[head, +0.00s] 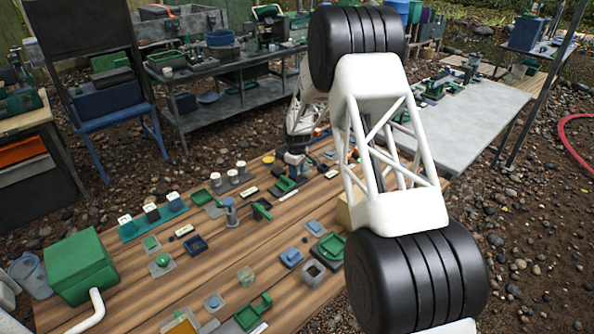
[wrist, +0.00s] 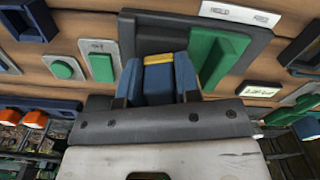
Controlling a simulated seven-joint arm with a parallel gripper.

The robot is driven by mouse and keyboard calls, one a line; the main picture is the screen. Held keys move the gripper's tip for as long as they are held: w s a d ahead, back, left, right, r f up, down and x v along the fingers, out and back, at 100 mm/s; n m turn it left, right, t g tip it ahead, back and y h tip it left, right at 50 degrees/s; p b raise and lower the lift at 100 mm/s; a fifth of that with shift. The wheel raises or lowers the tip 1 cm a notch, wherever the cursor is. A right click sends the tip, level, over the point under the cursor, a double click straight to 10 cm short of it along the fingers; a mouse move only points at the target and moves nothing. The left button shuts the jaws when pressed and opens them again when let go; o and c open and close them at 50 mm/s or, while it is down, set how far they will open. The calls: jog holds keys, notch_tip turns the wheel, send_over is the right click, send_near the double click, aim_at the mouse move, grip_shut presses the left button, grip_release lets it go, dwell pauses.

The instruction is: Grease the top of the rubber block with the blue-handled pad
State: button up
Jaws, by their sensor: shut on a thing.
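My gripper (head: 295,160) is over the far part of the wooden bench, small and partly hidden by my arm in the head view. In the wrist view my gripper (wrist: 158,85) is shut on a blue piece with a yellow top edge (wrist: 158,62), which fits the blue-handled pad. The pad's working face is hidden. Just beyond the gripper in the wrist view is a dark grey plate (wrist: 140,22) with a raised green block (wrist: 220,52). I cannot tell for sure which piece is the rubber block, or whether the pad touches anything.
The wooden bench (head: 110,290) carries many small green, blue and dark fixtures. In the wrist view a plate with a green round button (wrist: 62,68) and a labelled dark block (wrist: 260,90) lie nearby. A large green box (head: 78,265) stands at the bench's left end.

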jog(key=shift+s+a+f, duration=0.1)
jog(key=shift+s+a, duration=1.1)
jog(key=shift+s, duration=0.05)
jog(key=shift+w+d, duration=0.1)
jog(key=shift+w+d, duration=1.15)
jog(key=shift+w, duration=0.05)
jog(key=shift+d, duration=0.1)
jog(key=shift+w+d+f, duration=0.15)
jog(key=shift+w+d, duration=1.05)
jog(key=shift+d, duration=0.1)
